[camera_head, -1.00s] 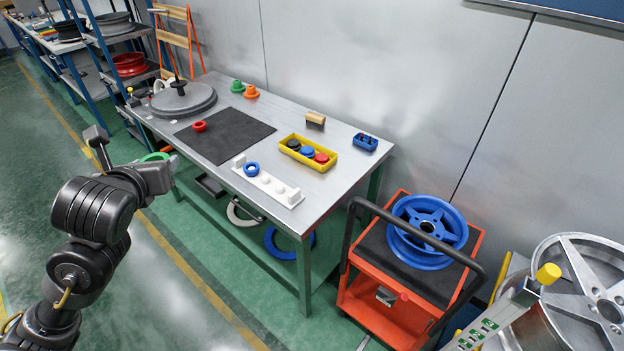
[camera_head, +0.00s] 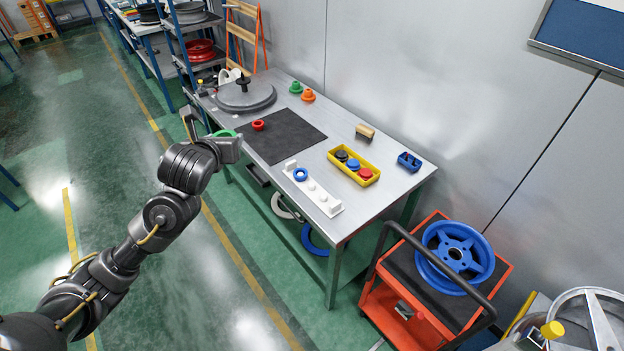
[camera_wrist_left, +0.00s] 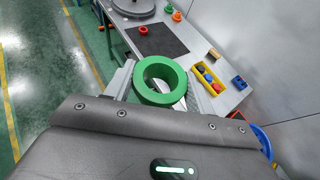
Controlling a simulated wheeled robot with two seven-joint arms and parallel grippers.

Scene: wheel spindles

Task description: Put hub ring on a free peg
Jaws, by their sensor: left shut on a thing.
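My left gripper (camera_wrist_left: 160,84) is shut on a green hub ring (camera_wrist_left: 160,99), which sits between its fingers. In the head view the green ring (camera_head: 221,133) shows partly behind the gripper, just off the table's left edge. A white peg rack (camera_head: 330,206) lies near the table's front edge. A blue ring (camera_head: 301,174) is on its peg near the far end. Two white pegs nearer the front, one a stub (camera_head: 311,186), carry no ring. The held ring is apart from the rack. My right gripper is not in view.
A red ring (camera_head: 258,125) lies on the black mat (camera_head: 285,140). A yellow tray (camera_head: 340,169) holds black, blue and red pieces. Green and orange pieces (camera_head: 308,96) stand at the back. An orange cart (camera_head: 400,318) with a blue wheel (camera_head: 455,258) stands right of the table (camera_head: 395,185).

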